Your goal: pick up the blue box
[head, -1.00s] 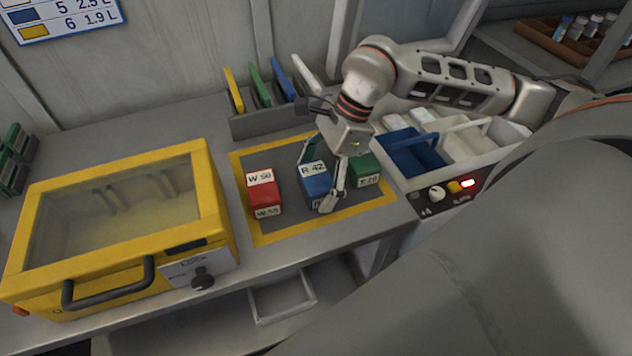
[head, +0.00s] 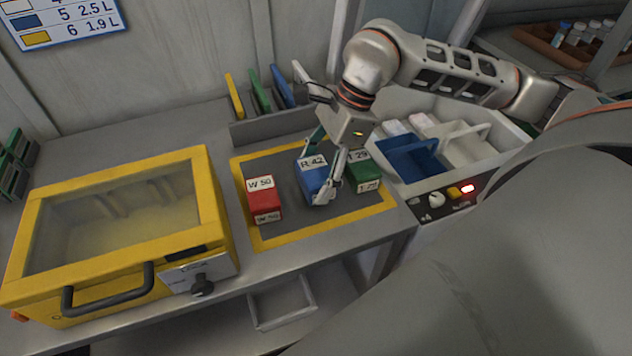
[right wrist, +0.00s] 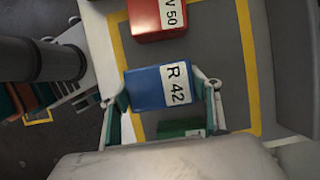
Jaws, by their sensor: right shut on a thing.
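The blue box (head: 311,176), labelled R 42, is on or just above the grey mat with the yellow border (head: 282,211), between the red and green boxes. Whether it touches the mat is hard to tell. My right gripper (head: 322,182) reaches down over it with one finger on each side, shut on it. In the right wrist view the blue box (right wrist: 149,88) sits between the two fingertips (right wrist: 161,95). My left gripper is not in view.
The red box W 50 (head: 263,201) stands left of the blue box and the green box (head: 366,175) close at its right. A yellow case with a clear lid (head: 185,268) is at left. A rack of coloured plates (head: 240,128) stands behind; a tray with a blue bin (head: 411,157) is at right.

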